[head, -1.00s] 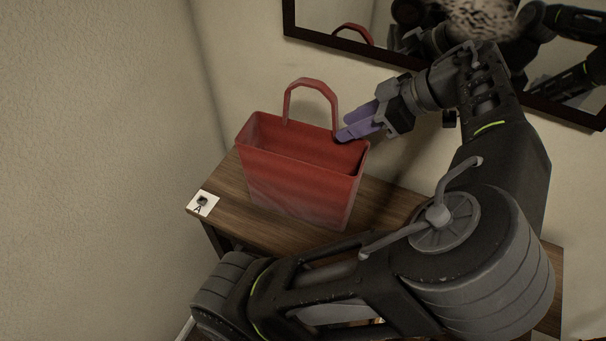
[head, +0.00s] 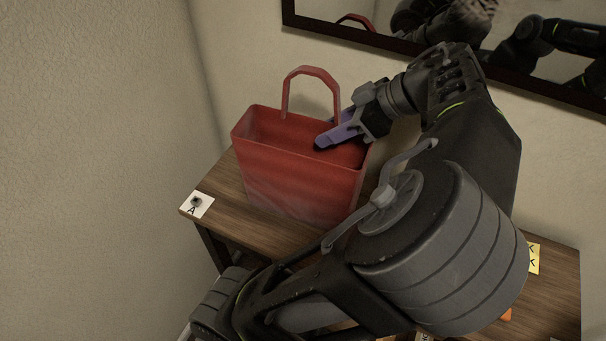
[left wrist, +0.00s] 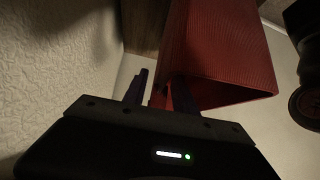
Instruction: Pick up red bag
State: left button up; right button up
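The red bag (head: 300,178) stands upright on the wooden table, its top open and its handle loop raised at the back. My left gripper (head: 332,128) has purple fingers and reaches in from the right at the bag's back rim. One finger is over the bag's opening, the other is further back. In the left wrist view the bag (left wrist: 228,50) fills the upper right. The fingers (left wrist: 158,85) are apart there, with a thin red strip of the bag between them. My right gripper is not in view.
The wooden table (head: 230,197) bears a white card marked A (head: 196,204) at its left corner and a yellow card (head: 534,258) at right. A dark-framed mirror (head: 350,36) hangs on the wall behind. My arm hides much of the table's right side.

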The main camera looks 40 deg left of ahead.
pick_arm(q)
jog(key=shift+s+a+f, duration=0.1)
jog(key=shift+a, duration=0.1)
dwell(0.5)
grip_shut()
dwell(1.2)
